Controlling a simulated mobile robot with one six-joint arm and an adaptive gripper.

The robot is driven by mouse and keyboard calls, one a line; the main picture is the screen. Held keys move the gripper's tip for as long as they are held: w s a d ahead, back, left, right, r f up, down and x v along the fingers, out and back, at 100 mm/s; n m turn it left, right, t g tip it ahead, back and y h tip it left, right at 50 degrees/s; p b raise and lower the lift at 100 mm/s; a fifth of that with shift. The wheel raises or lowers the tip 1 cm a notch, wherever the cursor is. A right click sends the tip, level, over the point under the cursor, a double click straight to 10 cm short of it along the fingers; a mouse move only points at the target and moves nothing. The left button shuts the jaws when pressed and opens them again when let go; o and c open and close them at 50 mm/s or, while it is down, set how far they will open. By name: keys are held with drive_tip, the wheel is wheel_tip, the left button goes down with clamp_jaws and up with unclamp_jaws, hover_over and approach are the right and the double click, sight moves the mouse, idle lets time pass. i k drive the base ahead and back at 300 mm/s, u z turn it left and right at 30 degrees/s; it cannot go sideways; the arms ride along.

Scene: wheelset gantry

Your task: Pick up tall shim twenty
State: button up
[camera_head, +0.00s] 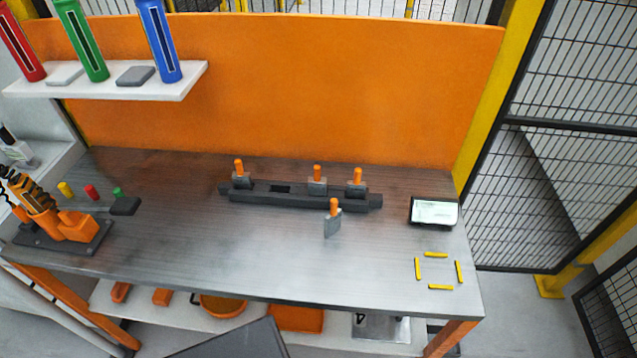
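Several grey shims with orange handles are on the workbench. One shim (332,224) stands on the bench top in front of the dark rack (300,198), and its grey plate shows nearly whole. The rack holds a left shim (241,180), a middle shim (317,186) and a right shim (357,188). Their lower parts are hidden in the rack. An open slot (281,188) shows between the left and middle shims. No numbers are readable on the shims, so I cannot tell which is tall shim twenty. My gripper is not in view.
A small display (434,212) stands at the right, behind yellow corner strips (440,287). An orange tool (60,219) sits on a dark base at the left. A shelf (150,90) with coloured cylinders hangs above. The bench front centre is clear.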

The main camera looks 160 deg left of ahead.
sight(242, 180)
drive_tip(key=z, duration=0.45)
drive_tip(key=k, duration=0.15)
drive_tip(key=u, duration=3)
drive_tip(key=k, duration=0.15)
drive_tip(key=u, duration=1.7)
drive_tip(key=k, duration=0.25)
drive_tip(key=u, duration=0.75)
